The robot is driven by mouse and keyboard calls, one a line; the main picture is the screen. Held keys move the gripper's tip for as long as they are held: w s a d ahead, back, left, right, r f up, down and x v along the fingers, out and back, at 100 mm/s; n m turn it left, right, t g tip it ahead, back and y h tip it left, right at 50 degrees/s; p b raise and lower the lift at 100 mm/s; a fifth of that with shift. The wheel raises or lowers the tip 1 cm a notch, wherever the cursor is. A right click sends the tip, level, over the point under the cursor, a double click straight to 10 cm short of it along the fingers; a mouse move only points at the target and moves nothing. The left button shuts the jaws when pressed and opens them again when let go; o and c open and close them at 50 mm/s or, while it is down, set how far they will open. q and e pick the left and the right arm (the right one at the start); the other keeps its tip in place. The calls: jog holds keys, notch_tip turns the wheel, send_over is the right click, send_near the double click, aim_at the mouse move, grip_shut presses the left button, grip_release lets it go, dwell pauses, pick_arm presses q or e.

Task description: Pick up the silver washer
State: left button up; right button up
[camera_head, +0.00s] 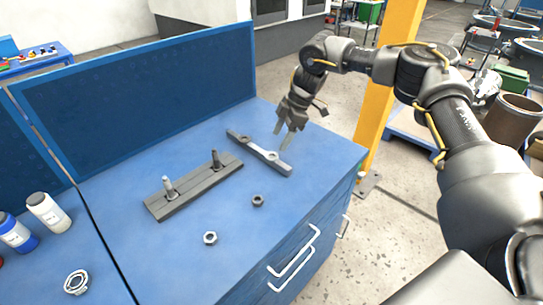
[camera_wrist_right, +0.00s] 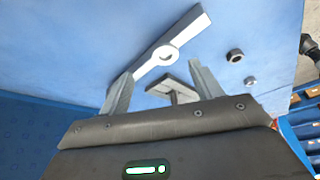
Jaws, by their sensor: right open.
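A small silver hex-shaped ring (camera_head: 210,243), which looks like the silver washer or a nut, lies flat on the blue workbench near its front. It also shows in the right wrist view (camera_wrist_right: 250,82). A darker ring of similar shape (camera_head: 258,200) lies behind and right of it, and shows in the wrist view too (camera_wrist_right: 235,55). My right gripper (camera_head: 282,137) is open and empty, pointing down by the grey bar, well behind both rings. In the wrist view its fingers (camera_wrist_right: 160,68) are spread apart. My left gripper is not in view.
White (camera_head: 48,212) and blue (camera_head: 17,233) bottles and a round silver ring part (camera_head: 77,282) stand left. A blue panel (camera_head: 140,98) closes the back.

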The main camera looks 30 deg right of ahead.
aim_at(271, 157)
jog(key=p+x, duration=0.1)
jog(key=x, duration=0.1)
jog(key=s+x, duration=0.1)
jog(key=x, duration=0.1)
jog(key=shift+a+p, duration=0.15)
jog(key=shift+p, duration=0.2)
jog(key=shift+w+a+f, duration=0.15)
jog(key=shift+a+f, duration=0.1)
jog(key=shift+f, duration=0.3)
jog(key=c, duration=1.1)
jog(key=shift+r, duration=0.1)
